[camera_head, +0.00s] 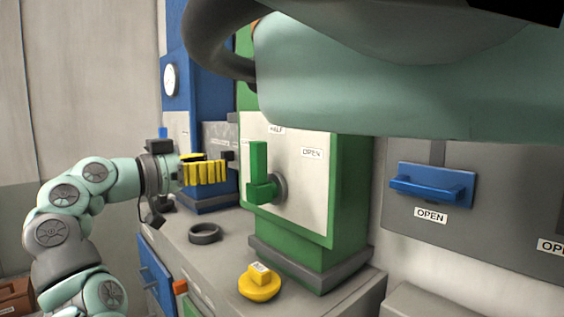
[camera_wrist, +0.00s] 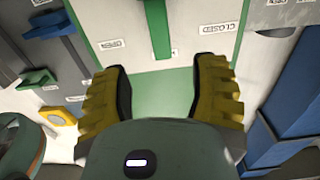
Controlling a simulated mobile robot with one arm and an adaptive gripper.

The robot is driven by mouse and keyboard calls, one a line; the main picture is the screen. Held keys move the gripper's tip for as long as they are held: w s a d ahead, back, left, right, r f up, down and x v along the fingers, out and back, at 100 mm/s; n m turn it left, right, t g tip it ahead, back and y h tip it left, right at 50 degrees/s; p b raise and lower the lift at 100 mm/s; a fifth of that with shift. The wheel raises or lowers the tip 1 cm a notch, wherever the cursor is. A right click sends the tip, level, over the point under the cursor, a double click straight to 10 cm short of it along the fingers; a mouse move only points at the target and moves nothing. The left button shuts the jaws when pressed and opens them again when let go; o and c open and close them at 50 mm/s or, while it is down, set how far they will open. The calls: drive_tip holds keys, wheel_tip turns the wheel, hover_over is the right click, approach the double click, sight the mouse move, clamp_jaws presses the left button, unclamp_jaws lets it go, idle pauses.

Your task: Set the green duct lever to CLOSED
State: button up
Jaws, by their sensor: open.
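The green duct lever (camera_head: 259,168) stands upright on a pale plate (camera_head: 308,190) on the front of the green duct. HALF and OPEN labels show above and right of it in the head view; CLOSED is not seen there. In the wrist view the lever (camera_wrist: 157,28) lies between a CLOSED label (camera_wrist: 215,27) and an OPEN label (camera_wrist: 110,44), its end near a small label, apparently HALF. My gripper (camera_head: 208,172) is left of the lever, apart from it. Its yellow fingers (camera_wrist: 162,85) are spread, with nothing between them.
A blue lever (camera_head: 430,186) with an OPEN label is on the grey panel at right. A yellow knob-like piece (camera_head: 260,284) and a black ring (camera_head: 205,233) lie on the grey bench below. A blue duct (camera_head: 197,90) stands behind my gripper.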

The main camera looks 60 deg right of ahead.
sight(266, 157)
drive_tip(key=p+x, duration=0.2)
drive_tip(key=x, duration=0.1)
drive_tip(key=p+x, duration=0.3)
drive_tip(key=x, duration=0.1)
drive_tip(key=p+x, duration=0.2)
drive_tip(key=x, duration=0.2)
drive_tip(key=shift+r+p, duration=0.3)
drive_tip(key=shift+f+p+x, duration=0.2)
drive_tip(key=shift+p+x, duration=0.4)
drive_tip(key=shift+x, duration=0.45)
drive_tip(key=shift+w, duration=0.1)
drive_tip(key=shift+c, duration=0.2)
clamp_jaws()
